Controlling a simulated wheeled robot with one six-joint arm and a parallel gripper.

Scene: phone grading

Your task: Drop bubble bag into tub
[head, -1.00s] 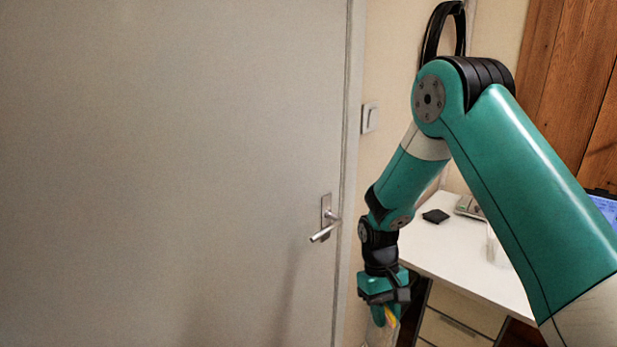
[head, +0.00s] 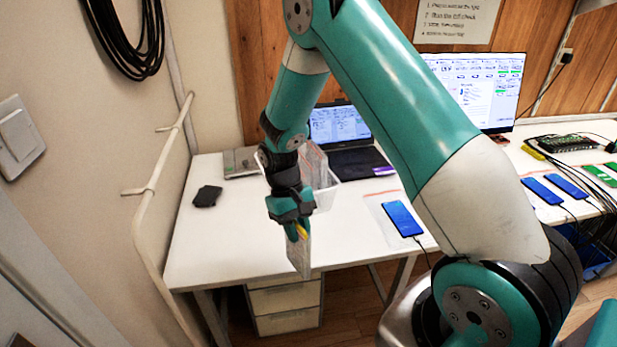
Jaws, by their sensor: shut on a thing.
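My gripper (head: 297,236) is shut on a pale, greyish bubble bag (head: 301,259), which hangs below the fingers in front of the table's front edge. A clear-white tub (head: 326,197) stands on the white table behind my gripper and arm, partly hidden by them. Another pale bag (head: 313,166) stands up inside the tub. The held bag is apart from the tub, nearer to me and lower in the picture.
The white table (head: 215,245) has a dark flat item (head: 207,196) at left, a laptop (head: 340,128) behind the tub and a blue-screened phone (head: 402,219) at right. More phones and cables lie farther right. A pale rail (head: 145,235) runs along the left wall.

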